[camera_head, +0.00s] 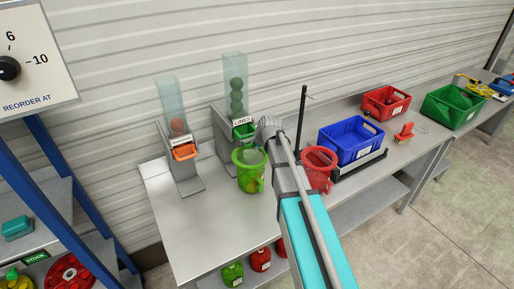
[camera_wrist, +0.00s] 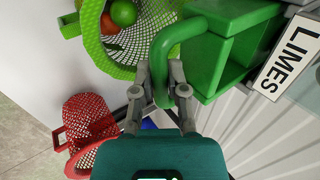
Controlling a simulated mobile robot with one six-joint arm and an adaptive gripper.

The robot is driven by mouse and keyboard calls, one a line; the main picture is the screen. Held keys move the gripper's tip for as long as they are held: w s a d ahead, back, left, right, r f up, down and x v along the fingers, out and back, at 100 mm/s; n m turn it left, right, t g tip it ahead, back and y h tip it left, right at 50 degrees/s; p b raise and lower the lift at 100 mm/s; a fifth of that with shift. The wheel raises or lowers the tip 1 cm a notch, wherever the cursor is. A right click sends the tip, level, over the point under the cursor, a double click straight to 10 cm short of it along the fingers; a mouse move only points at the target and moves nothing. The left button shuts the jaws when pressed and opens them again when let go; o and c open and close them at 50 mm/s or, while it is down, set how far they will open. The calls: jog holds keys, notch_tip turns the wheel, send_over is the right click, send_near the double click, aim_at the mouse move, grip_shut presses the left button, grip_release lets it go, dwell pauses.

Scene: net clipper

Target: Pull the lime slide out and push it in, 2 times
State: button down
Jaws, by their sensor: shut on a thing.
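The lime slide (camera_head: 243,131) is a green box-shaped part at the front of the lime dispenser (camera_head: 224,128), under a clear tube (camera_head: 234,70) holding several green limes. In the wrist view the lime slide (camera_wrist: 228,45) has a thick looped green handle (camera_wrist: 166,50) and sits beside a white LIMES label (camera_wrist: 286,58). My gripper (camera_head: 268,127) is shut on this handle, with one finger on each side, as the wrist view (camera_wrist: 160,80) shows. How far the slide stands out is hard to tell.
A green basket (camera_head: 250,179) stands below the slide; the wrist view shows a lime (camera_wrist: 123,12) and a red item in it. An orange-slide dispenser (camera_head: 184,152) stands left. A red basket (camera_head: 318,165), black post (camera_head: 301,113) and blue crate (camera_head: 348,137) stand right.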

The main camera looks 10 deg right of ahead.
aim_at(248, 137)
jog(key=shift+w+a, duration=0.3)
jog(key=shift+w, duration=0.75)
jog(key=shift+w+a, duration=0.35)
jog(key=shift+w, duration=0.65)
jog(key=shift+w+a, duration=0.3)
jog(key=shift+w, duration=0.75)
jog(key=c, duration=0.6)
grip_release()
jog(key=shift+s, duration=0.1)
